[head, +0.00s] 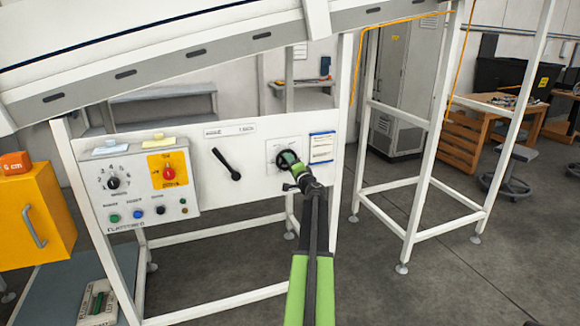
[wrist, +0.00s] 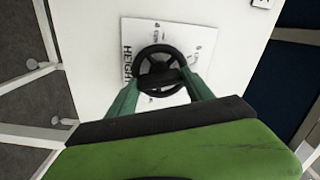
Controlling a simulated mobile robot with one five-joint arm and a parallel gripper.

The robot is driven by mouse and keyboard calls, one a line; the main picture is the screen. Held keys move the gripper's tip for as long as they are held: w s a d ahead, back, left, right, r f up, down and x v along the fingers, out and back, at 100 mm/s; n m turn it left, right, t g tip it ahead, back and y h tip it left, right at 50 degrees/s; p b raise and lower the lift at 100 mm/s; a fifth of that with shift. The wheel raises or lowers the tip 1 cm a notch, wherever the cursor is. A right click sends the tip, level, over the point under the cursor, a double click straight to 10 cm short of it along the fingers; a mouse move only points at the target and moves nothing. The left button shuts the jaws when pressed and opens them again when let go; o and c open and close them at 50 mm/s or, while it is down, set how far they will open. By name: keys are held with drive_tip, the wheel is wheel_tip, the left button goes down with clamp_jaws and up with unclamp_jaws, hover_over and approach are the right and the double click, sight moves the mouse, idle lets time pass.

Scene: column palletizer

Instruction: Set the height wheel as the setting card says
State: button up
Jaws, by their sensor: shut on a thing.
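The height wheel (head: 286,157) is a small black handwheel on the right part of the white panel. In the wrist view the wheel (wrist: 158,68) shows its rim and spokes on a white plate (wrist: 138,36) marked HEIGHT, with small marks around it. My gripper (wrist: 163,84) is shut on the wheel, one green finger at each side of its rim. In the head view my gripper (head: 293,170) covers part of the wheel. A blue-edged card (head: 321,147), probably the setting card, is right of the wheel; its text is too small to read.
A black lever (head: 227,164) is left of the wheel. A control box (head: 140,185) with a dial, a red knob on yellow and several buttons is further left. An orange cabinet (head: 35,225) stands at far left. White frame legs (head: 415,180) stand right; floor between is open.

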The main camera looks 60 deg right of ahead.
drive_tip(key=o, duration=1.4)
drive_tip(key=shift+c, duration=0.2)
drive_tip(key=v, duration=1.7)
drive_tip(key=shift+s, duration=0.2)
drive_tip(key=shift+a, duration=0.1)
